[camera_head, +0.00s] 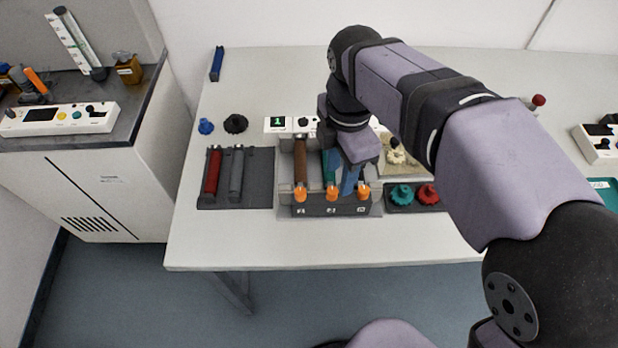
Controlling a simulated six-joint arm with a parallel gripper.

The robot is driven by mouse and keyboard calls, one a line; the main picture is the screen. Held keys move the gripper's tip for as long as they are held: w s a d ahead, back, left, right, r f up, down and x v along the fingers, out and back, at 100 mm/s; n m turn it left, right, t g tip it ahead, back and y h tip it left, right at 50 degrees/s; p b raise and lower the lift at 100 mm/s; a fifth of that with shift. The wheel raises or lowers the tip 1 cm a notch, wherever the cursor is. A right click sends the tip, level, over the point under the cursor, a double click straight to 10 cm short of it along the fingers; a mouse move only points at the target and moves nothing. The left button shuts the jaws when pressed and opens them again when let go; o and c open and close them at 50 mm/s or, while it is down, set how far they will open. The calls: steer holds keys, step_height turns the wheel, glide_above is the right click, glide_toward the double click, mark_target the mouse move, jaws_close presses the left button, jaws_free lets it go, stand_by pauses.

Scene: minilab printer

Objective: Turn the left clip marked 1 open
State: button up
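The printer (286,203) stands near the table's front edge with three orange clips in a row at its front. The left clip (300,193) sits at the front end of a brown cartridge (301,160). The middle clip (332,193) and right clip (363,191) are beside it. Marks under the clips are too small to read surely. My gripper (346,182) points down over the middle and right slots, to the right of the left clip and apart from it. Its fingertips are hard to separate from the teal cartridge (327,165) and blue parts there, so its opening is unclear.
A dark tray (265,165) with a red and a grey cartridge lies left of the printer. A rack (394,208) with teal and red knobs stands right. Blue and black knobs sit behind left. My arm crosses the right side; the front table strip is clear.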

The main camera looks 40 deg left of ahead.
mark_target(300, 191)
steer(key=s+a+n, duration=0.1)
steer(key=s, duration=0.1)
steer(key=s+a+r+n, duration=0.1)
steer(key=s+a+n, duration=0.1)
steer(key=s+a+r+n, duration=0.1)
steer(key=a, duration=0.1)
steer(key=shift+s+r+n+p, duration=0.25)
steer(key=shift+s+n+p, duration=0.05)
steer(key=shift+s+n, duration=0.1)
steer(key=shift+f, duration=3.7)
jaws_close()
